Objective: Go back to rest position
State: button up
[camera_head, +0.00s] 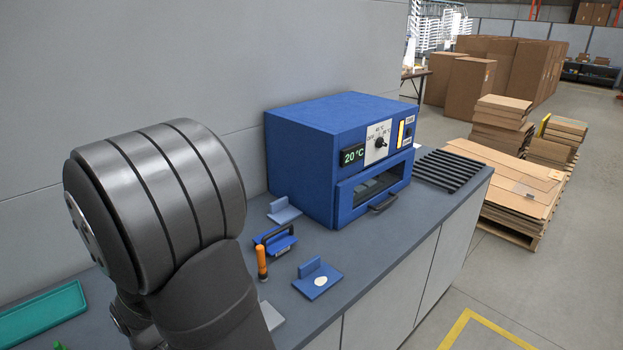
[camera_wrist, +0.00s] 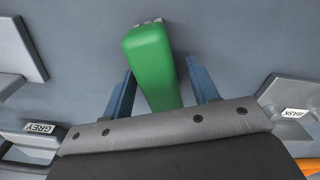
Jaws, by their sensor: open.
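My gripper (camera_wrist: 160,66) shows in the wrist view, with two blue-grey fingers spread apart. A green block-like piece (camera_wrist: 148,55) with a greyish far end lies between and beyond the fingertips. A gap shows beside the right finger, and the fingers are not closed on the piece. Whether the left finger touches it I cannot tell. In the head view my dark arm fills the left side and hides my gripper and part of the bench.
A blue oven (camera_head: 320,135) reading 20 °C stands on the grey bench. In front are a blue-handled piece (camera_head: 275,243), an orange-handled tool (camera_head: 262,262) and a blue bracket (camera_head: 317,281). A green tray (camera_head: 40,316) is at left, a black slatted rack (camera_head: 447,171) at right.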

jog(key=shift+r, duration=1.55)
